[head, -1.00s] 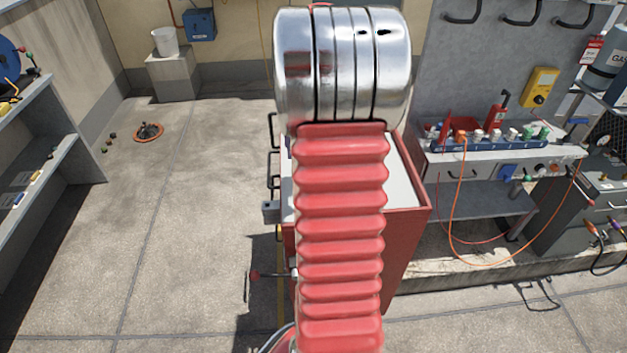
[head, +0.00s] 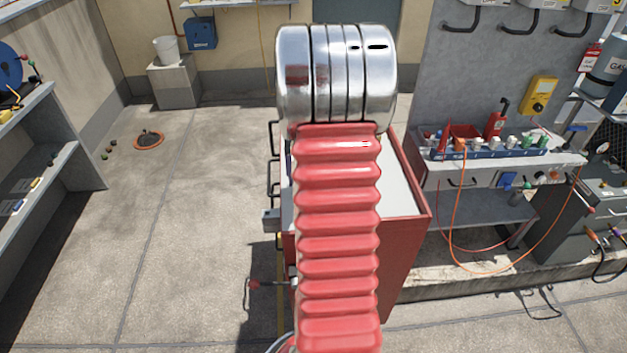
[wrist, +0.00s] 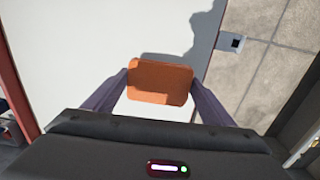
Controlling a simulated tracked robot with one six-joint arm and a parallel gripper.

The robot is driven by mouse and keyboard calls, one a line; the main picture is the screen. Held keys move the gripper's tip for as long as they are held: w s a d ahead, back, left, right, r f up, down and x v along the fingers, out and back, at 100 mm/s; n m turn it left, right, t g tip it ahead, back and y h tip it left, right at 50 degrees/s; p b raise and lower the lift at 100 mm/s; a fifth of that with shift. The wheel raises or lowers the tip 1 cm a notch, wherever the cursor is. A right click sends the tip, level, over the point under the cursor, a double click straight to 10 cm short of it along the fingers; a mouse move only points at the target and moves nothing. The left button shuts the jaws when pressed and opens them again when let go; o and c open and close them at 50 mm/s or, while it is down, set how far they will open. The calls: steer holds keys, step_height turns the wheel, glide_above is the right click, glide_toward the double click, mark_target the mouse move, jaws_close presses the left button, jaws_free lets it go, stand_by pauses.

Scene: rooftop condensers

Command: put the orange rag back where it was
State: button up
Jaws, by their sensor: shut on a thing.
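In the wrist view my gripper (wrist: 160,88) is shut on the orange rag (wrist: 160,82), which sits between its two dark fingers. The rag looks like a flat, rounded orange block. Below it is the pale top (wrist: 70,50) of the red cabinet, with a shadow beside the rag. I cannot tell how far the rag is above that top. In the head view my red ribbed arm and silver joint hide the gripper and rag. The red cabinet (head: 405,260) stands behind my arm, its pale top (head: 398,185) showing at the right.
At the right a workbench (head: 480,175) carries a blue tray (head: 490,152) of bottles and a red container. A grey shelf (head: 50,150) stands at the left. A white bucket (head: 166,50) sits on a block at the back. The floor at left is mostly clear.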

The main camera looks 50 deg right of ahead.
steer(key=shift+f, duration=1.45)
steer(key=o, duration=1)
steer(key=shift+f, duration=0.1)
step_height(320, 180, up, 12)
steer(key=shift+r, duration=0.15)
steer(key=shift+a, duration=0.1)
